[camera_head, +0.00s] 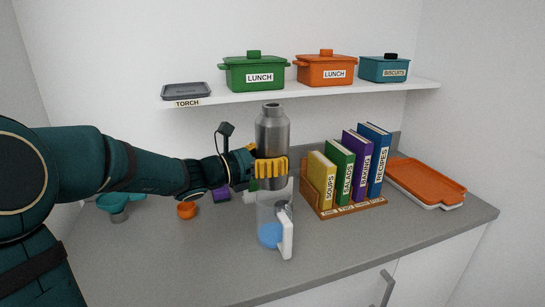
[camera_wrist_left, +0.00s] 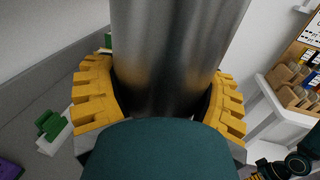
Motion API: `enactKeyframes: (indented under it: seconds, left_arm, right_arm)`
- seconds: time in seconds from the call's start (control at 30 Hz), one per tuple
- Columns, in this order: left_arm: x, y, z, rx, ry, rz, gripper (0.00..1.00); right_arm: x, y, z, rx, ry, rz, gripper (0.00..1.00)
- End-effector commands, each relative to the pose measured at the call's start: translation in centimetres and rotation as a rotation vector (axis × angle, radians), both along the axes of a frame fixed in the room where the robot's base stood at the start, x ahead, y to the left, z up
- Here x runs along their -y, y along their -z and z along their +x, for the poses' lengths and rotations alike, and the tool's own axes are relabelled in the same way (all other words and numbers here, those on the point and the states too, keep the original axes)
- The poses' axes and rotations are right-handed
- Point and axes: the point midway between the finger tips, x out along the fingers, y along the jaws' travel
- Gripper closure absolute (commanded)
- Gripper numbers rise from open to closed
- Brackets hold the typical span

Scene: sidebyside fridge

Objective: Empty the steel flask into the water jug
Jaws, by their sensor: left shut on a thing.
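The steel flask (camera_head: 272,132) is upright in my left gripper (camera_head: 268,168), whose yellow fingers are shut around its lower part. In the left wrist view the flask (camera_wrist_left: 178,50) fills the space between the yellow fingers (camera_wrist_left: 160,98). The clear water jug (camera_head: 270,212) stands on the counter, with blue liquid low in it and a white handle on its right side. The flask is above and behind the jug, and its base is partly hidden by the fingers and the jug's top.
A rack (camera_head: 350,208) of labelled books stands right of the jug, near an orange tray (camera_head: 428,180). A small orange cup (camera_head: 187,210), a purple block (camera_head: 221,194) and a teal funnel-like item (camera_head: 115,207) lie left. A shelf (camera_head: 300,94) with lidded pots runs above. The front counter is clear.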

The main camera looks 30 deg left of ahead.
Motion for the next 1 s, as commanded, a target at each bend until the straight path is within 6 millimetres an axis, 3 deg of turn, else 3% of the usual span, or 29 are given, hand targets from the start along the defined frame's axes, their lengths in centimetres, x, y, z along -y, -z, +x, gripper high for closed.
enactKeyframes:
  seconds: [0.57,1.0]
  left_arm:
    - [0.6,3.9,-1.4,-0.115,0.000,-0.058,0.69]
    - [1.0,3.9,-2.1,-0.177,-0.001,-0.088,0.69]
  right_arm:
    - [0.0,0.0,0.0,0.001,0.000,0.000,0.10]
    - [0.0,0.0,0.0,0.001,0.000,0.000,0.10]
